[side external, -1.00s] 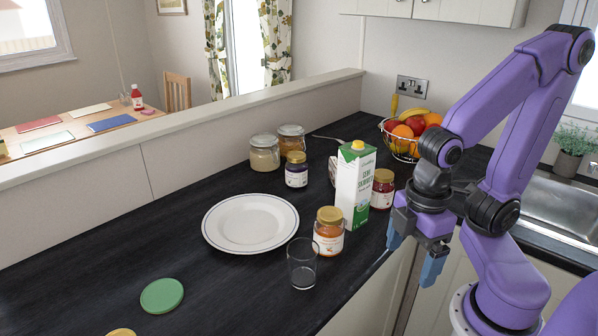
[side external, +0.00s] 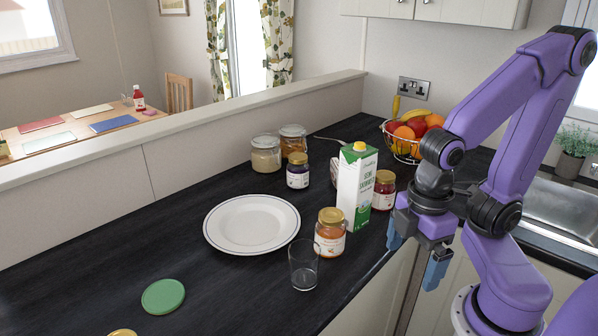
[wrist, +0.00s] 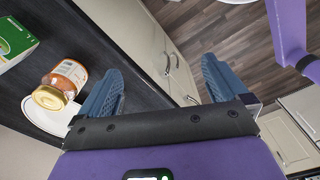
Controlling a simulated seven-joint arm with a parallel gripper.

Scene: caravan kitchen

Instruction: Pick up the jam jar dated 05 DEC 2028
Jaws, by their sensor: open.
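Three jam jars with gold lids and white labels stand on the dark worktop: an orange one (side external: 330,236) at the front, a dark purple one (side external: 298,173) further back, and a red one (side external: 384,192) right of the milk carton. No date can be read on any of them. The orange jar (wrist: 61,84) also shows in the wrist view, left of my fingers. My gripper (side external: 415,258) is open and empty, pointing down beyond the worktop's front edge, right of the orange jar. Its spread fingers show in the wrist view (wrist: 162,82).
A tall milk carton (side external: 355,187) stands between the orange and red jars. A clear glass (side external: 304,266) and a white plate (side external: 251,222) are near the orange jar. Storage jars (side external: 266,155) and a fruit basket (side external: 408,145) stand behind. The front left worktop is mostly clear around a green lid (side external: 163,296).

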